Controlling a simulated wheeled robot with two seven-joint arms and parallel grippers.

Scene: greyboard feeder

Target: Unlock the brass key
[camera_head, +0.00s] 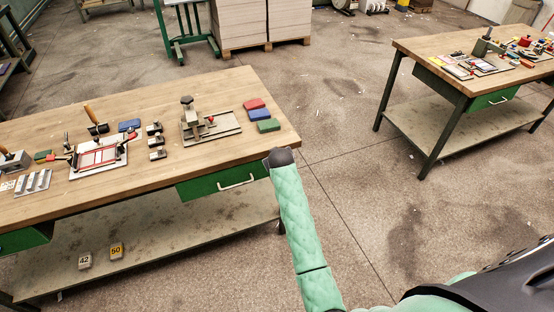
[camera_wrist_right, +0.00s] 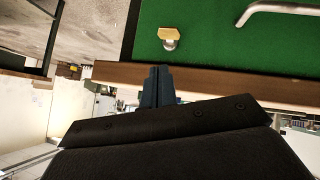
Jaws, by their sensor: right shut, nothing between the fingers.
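The brass key (camera_wrist_right: 172,33) shows in the right wrist view, on the green drawer front (camera_wrist_right: 215,45), with a silvery round part at its base. Its wide head lies across the picture. My right gripper (camera_wrist_right: 158,72) is shut and empty, its dark fingertips apart from the key, over the wooden bench edge in that view. In the head view, my right arm reaches the bench's right front corner, and its dark wrist end (camera_head: 280,157) is beside the drawer (camera_head: 222,182). The key cannot be made out there. My left gripper is out of view.
The drawer has a metal handle (camera_head: 238,181). The wooden bench top (camera_head: 215,85) carries a clamp fixture (camera_head: 190,118), coloured blocks and tools. A lower shelf (camera_head: 165,225) runs beneath. Another bench (camera_head: 430,45) stands at the right, with open floor between.

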